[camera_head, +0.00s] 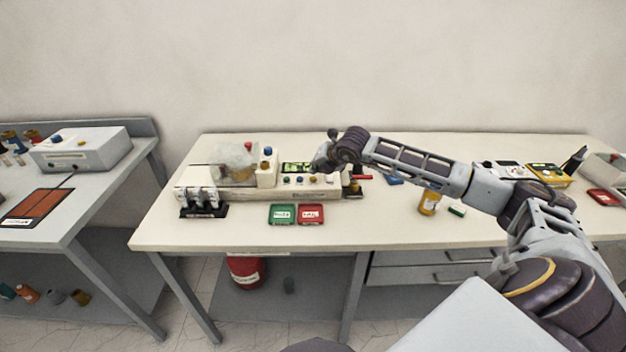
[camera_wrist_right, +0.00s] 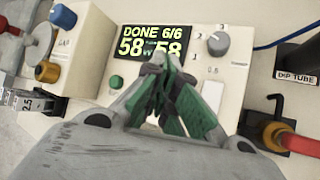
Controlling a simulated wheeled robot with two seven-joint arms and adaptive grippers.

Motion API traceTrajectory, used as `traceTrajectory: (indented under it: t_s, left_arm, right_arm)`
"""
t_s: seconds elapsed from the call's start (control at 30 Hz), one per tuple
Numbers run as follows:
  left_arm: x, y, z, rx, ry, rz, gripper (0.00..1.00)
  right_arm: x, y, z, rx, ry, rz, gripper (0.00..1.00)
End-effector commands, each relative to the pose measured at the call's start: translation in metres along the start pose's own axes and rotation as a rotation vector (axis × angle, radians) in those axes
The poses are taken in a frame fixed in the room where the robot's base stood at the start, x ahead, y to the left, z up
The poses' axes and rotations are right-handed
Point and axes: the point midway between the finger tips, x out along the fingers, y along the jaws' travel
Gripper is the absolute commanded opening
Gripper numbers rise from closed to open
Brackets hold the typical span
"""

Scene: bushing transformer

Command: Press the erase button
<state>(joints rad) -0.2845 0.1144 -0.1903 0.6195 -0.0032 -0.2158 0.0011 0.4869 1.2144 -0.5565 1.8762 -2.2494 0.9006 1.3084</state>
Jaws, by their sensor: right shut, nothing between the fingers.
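The tester panel (camera_head: 296,168) sits on the long bench in the head view. In the right wrist view its display (camera_wrist_right: 146,48) reads "DONE 6/6" with "58" on either side below. A row of small coloured buttons (camera_head: 299,180) runs below the display in the head view. In the wrist view a green button (camera_wrist_right: 116,82) shows left of my fingers; I cannot read which button is erase. My left gripper is out of view.
A grey knob (camera_wrist_right: 218,43) stands right of the display, and blue and orange knobs stand left. A holder labelled "DIP TUBE" (camera_wrist_right: 297,75) is at the right. Green (camera_head: 282,214) and red (camera_head: 311,214) trays lie in front.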

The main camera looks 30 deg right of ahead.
Motion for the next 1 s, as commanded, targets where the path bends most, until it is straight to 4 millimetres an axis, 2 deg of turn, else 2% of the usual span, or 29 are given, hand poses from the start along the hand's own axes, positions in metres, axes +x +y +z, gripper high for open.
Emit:
traceTrajectory:
  t_s: [1.0]
  left_arm:
    - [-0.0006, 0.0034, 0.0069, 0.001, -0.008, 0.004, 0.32]
  right_arm:
    - [-0.0002, 0.0001, 0.0003, 0.000, 0.000, 0.000, 0.00]
